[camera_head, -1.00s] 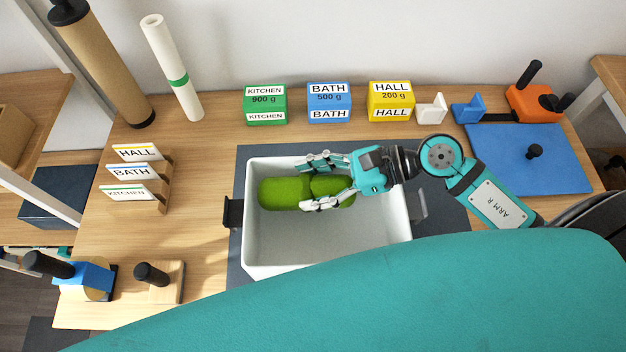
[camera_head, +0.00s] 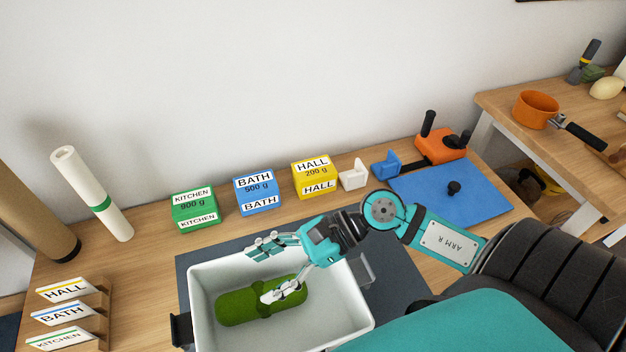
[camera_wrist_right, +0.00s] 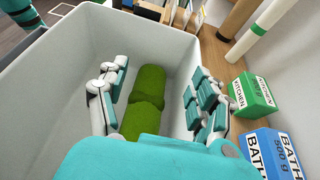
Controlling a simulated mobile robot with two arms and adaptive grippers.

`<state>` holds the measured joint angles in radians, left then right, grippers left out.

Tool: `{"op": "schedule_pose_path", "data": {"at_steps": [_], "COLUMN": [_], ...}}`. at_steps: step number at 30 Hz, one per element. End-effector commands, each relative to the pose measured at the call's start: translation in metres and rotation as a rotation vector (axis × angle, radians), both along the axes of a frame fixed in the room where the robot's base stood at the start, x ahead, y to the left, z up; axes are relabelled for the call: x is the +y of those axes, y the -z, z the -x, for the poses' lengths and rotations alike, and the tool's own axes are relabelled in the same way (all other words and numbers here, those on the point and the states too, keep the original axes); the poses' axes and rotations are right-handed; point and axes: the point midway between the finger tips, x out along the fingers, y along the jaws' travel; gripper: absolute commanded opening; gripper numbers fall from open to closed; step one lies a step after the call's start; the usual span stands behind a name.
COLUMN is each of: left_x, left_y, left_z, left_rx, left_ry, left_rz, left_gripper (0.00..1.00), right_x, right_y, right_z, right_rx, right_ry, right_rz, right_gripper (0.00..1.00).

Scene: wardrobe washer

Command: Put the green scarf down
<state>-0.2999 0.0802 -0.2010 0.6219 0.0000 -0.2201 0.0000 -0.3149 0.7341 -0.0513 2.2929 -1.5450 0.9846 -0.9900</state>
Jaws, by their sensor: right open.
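In the wrist view bare bin floor shows between the left-hand finger and the scarf. One finger hides part of the scarf in the head view. A teal and white piece, perhaps my left gripper (camera_wrist_right: 20,12), shows at the wrist view's top left corner; its jaws are unclear.
The bin stands on a dark mat (camera_head: 400,280). Green (camera_head: 195,208), blue (camera_head: 257,191) and yellow (camera_head: 316,178) labelled blocks stand behind it. Label holders (camera_head: 70,310) stand left, and a blue board (camera_head: 450,195) lies right. The bin's front part looks empty.

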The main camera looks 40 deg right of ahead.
Motion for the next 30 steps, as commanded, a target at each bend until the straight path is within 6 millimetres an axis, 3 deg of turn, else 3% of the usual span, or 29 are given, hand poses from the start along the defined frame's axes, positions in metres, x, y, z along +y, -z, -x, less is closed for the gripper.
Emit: {"op": "schedule_pose_path", "data": {"at_steps": [6,15,30], "left_x": [0.000,0.001,0.001], "left_y": [0.013,0.018,0.018], "left_z": [0.000,0.000,0.001], "left_rx": [0.000,0.001,0.002], "left_ry": [0.001,0.000,-0.001], "left_rz": [-0.001,-0.001,-0.001], "left_gripper": [0.40,0.40,0.40], "right_x": [-0.041,-0.077,-0.086], "right_y": [-0.012,-0.030,-0.036], "right_z": [0.012,0.022,0.025], "right_rx": [0.005,0.004,0.002], "right_ry": [0.002,0.002,0.000], "right_rz": [0.004,0.000,-0.001], "right_gripper": [0.67,0.67,0.67]}}
